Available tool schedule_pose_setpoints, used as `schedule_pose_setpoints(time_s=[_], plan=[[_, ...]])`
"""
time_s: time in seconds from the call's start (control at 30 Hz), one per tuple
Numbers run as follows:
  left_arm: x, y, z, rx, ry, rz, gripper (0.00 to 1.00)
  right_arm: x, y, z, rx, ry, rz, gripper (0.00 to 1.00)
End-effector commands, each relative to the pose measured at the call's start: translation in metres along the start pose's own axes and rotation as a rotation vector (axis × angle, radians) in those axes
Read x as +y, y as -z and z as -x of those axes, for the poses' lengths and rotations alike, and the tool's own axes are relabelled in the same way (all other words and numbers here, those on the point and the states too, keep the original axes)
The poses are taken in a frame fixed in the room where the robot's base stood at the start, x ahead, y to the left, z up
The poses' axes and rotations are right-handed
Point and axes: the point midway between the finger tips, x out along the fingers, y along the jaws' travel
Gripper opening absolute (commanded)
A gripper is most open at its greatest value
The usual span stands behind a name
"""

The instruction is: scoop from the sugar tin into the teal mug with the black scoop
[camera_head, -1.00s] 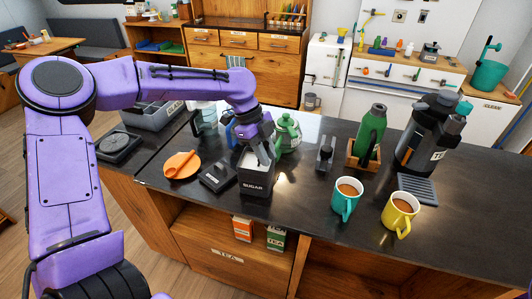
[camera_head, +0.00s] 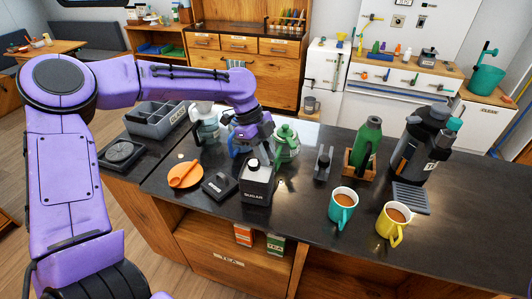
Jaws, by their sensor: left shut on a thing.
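The black sugar tin (camera_head: 257,188), labelled SUGAR, stands near the counter's front edge, its top open. My left gripper (camera_head: 254,146) is above the tin, pointing down, and shut on the black scoop (camera_head: 253,162). The scoop is at the tin's mouth; a pale patch shows there, but I cannot tell whether it is sugar in the scoop or in the tin. The fingertips are small and partly hidden. The teal mug (camera_head: 342,211) stands upright to the right, with brown drink inside.
A black lid (camera_head: 219,186) and an orange plate (camera_head: 185,176) lie left of the tin. A yellow mug (camera_head: 395,222) stands right of the teal mug. A green teapot (camera_head: 286,142), a green bottle (camera_head: 367,143) and a coffee machine (camera_head: 422,150) stand behind. Counter between tin and teal mug is clear.

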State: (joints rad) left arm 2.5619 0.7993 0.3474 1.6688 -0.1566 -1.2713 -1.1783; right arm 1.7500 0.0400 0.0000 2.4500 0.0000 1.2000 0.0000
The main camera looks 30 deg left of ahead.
Motion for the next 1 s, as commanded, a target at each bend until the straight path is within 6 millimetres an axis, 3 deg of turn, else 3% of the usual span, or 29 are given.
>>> schedule_pose_setpoints(time_s=[0.5,1.0], plan=[[-0.003,0.018,0.043,-0.001,0.002,-0.001,0.0,0.0,0.002,0.005,0.0,0.0,0.0,0.43],[-0.004,0.02,0.045,0.0,0.0,-0.001,0.0,0.0,0.002,0.005,0.0,0.0,0.0,0.43]])
